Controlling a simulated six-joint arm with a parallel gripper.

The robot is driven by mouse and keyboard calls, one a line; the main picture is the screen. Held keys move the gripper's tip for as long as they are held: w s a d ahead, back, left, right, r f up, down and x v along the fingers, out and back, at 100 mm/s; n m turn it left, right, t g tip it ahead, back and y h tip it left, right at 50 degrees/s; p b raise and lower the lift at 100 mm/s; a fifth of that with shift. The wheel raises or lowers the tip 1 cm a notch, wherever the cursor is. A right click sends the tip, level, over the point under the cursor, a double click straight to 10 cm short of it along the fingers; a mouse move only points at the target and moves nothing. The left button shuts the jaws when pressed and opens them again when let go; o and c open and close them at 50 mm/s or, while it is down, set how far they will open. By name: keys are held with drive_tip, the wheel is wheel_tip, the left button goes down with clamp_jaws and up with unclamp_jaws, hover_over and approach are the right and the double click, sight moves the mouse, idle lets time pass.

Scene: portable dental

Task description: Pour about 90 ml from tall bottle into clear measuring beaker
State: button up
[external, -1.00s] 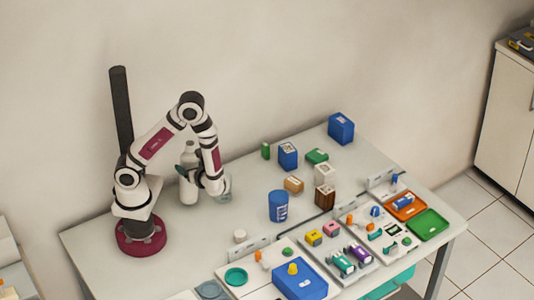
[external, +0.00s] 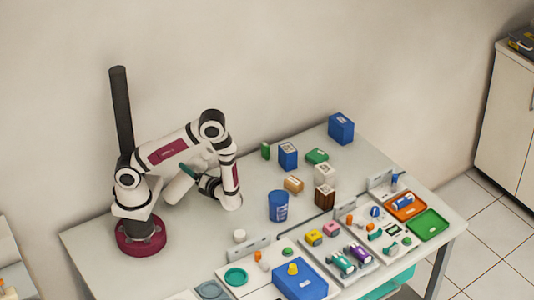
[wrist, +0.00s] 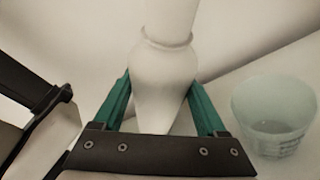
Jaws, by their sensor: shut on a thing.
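The tall bottle (external: 180,188) is white and held by my gripper (external: 190,172). In the external view it leans, its lower-left end showing and the rest partly covered by my arm. In the wrist view the bottle (wrist: 163,80) stands between the green fingers of my gripper (wrist: 163,98), which is shut on it. The clear measuring beaker (wrist: 274,115) is to the right of the bottle in the wrist view, apart from it. A darker oval shows low inside the beaker; I cannot tell whether it is liquid. The beaker is hidden behind my arm in the external view.
Trays with small items line the front, including a blue tray (external: 300,283).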

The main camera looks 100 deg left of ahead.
sight(188, 178)
drive_tip(key=f+m, duration=0.1)
drive_tip(key=s+f+m+g, duration=0.1)
drive_tip(key=f+m+y, duration=0.1)
drive_tip(key=m, duration=0.1)
drive_tip(key=shift+s+d+f+g, duration=0.2)
drive_tip(key=shift+d+f+g, duration=0.1)
drive_tip(key=shift+g, duration=0.1)
drive_tip(key=shift+s+r+m, duration=0.1)
drive_tip(key=shift+r+m, duration=0.05)
drive_tip(key=shift+m, duration=0.45)
drive_tip(key=shift+r+m+y, duration=0.2)
drive_tip(key=shift+m+y, duration=0.2)
drive_tip(key=shift+y, duration=0.1)
drive_tip(key=shift+w+a+r+m+g+y, duration=0.1)
drive_tip(key=shift+w+r+m+g+y, duration=0.25)
drive_tip(key=shift+r+m, duration=0.6)
drive_tip(key=shift+m, duration=0.25)
drive_tip(key=shift+w+r+m+y, duration=0.1)
drive_tip(key=shift+r+m+y, duration=0.45)
drive_tip(key=shift+m, duration=0.25)
drive_tip(key=shift+s+r, duration=0.15)
drive_tip(key=shift+s, duration=0.45)
drive_tip(key=shift+r+m, duration=0.25)
drive_tip(key=shift+m, duration=0.25)
